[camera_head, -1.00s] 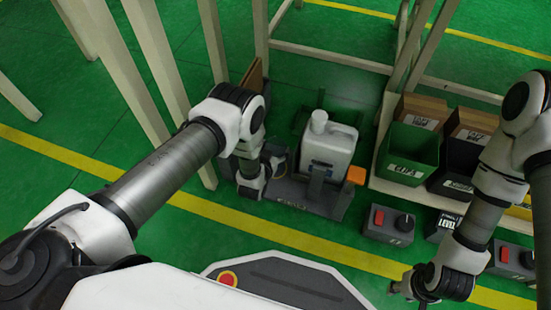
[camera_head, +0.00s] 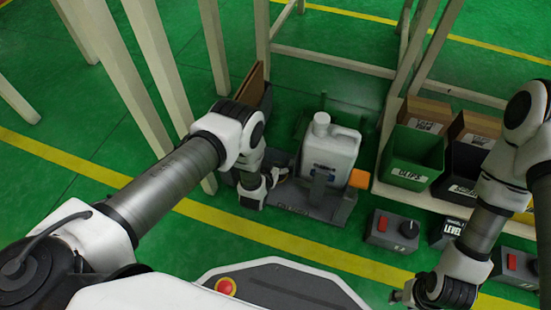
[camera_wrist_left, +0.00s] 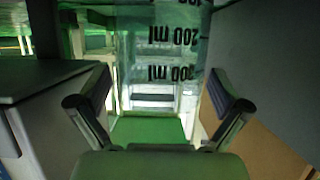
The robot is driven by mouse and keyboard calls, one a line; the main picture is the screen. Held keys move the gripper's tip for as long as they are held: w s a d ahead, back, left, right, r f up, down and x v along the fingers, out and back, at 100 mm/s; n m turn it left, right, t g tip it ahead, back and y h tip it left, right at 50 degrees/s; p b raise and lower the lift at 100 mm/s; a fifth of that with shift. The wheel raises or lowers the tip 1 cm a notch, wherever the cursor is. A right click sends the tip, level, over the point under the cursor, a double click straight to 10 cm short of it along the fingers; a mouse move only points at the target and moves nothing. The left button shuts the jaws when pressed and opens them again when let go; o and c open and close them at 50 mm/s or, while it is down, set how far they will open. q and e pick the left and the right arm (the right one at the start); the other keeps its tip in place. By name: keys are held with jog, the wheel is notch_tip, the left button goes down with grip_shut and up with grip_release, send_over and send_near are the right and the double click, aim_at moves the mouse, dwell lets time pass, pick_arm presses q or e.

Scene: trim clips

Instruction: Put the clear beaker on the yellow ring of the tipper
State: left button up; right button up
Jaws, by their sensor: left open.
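The clear beaker (camera_wrist_left: 160,45) fills the upper middle of the left wrist view, with black volume marks that appear upside down. My left gripper (camera_wrist_left: 160,103) is open, its fingers to either side of the beaker's lower part in the picture; I see no firm contact. In the head view my left gripper (camera_head: 272,180) is low at the left side of the grey tipper (camera_head: 292,203), which carries a white jug (camera_head: 328,150). The beaker is not distinct there, and the yellow ring is mostly hidden by the gripper. My right gripper (camera_head: 402,294) is small at the lower right; its jaws are unclear.
A green bin (camera_head: 412,157) and a dark bin (camera_head: 463,168) stand to the right, with cardboard boxes behind. Grey control boxes (camera_head: 391,230) sit in front of them. An orange block (camera_head: 360,179) is at the tipper's right. Pale posts rise behind my left arm.

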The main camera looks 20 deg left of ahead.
pick_arm(q)
jog(key=shift+s+r+p, duration=0.15)
jog(key=shift+r+p, duration=0.15)
jog(key=shift+r, duration=0.05)
jog(key=p+v, duration=0.5)
jog(key=v, duration=0.6)
jog(key=shift+s+p, duration=0.3)
jog(key=shift+p, duration=0.05)
jog(key=s+a+r+g, duration=0.2)
jog(key=s+r+g, duration=0.1)
jog(key=s, duration=0.5)
jog(key=s+a+r+g, duration=0.2)
jog(key=s+r+g, duration=0.2)
jog(key=s+g, duration=0.2)
jog(key=s+a+r+g, duration=0.3)
jog(key=s+g, duration=0.1)
jog(key=s, duration=0.6)
jog(key=shift+r+n+g, duration=0.2)
jog(key=shift+n+g, duration=0.1)
jog(key=shift+n, duration=0.1)
